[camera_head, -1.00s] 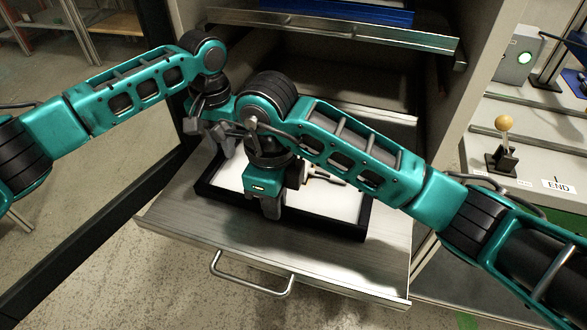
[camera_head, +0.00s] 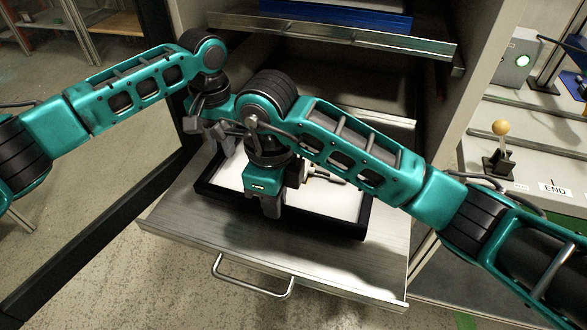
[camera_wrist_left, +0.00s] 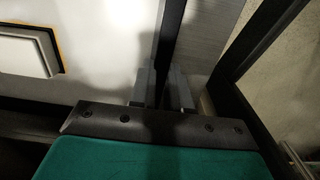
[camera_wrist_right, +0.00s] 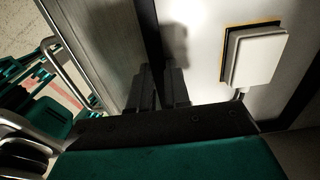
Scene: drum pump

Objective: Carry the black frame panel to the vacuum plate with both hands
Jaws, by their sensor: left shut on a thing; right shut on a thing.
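The black frame panel (camera_head: 366,218) has a black rim around a white sheet (camera_head: 345,207). It is over the pulled-out metal drawer; whether it touches it, I cannot tell. My left gripper (camera_head: 222,142) is shut on the rim at its far left. My right gripper (camera_head: 268,207) is shut on the near rim. The left wrist view shows the rim (camera_wrist_left: 172,25) between the left fingers (camera_wrist_left: 162,85). The right wrist view shows the rim (camera_wrist_right: 148,35) between the right fingers (camera_wrist_right: 163,85). My right arm hides much of the panel. I cannot identify a vacuum plate.
The drawer (camera_head: 200,240) with its handle (camera_head: 252,288) sticks out of a grey cabinet. A metal shelf edge (camera_head: 330,32) runs above, with a blue object (camera_head: 340,12). At right, a bench holds a ball-topped lever (camera_head: 500,140), an END label (camera_head: 555,188) and a grey box (camera_head: 517,62).

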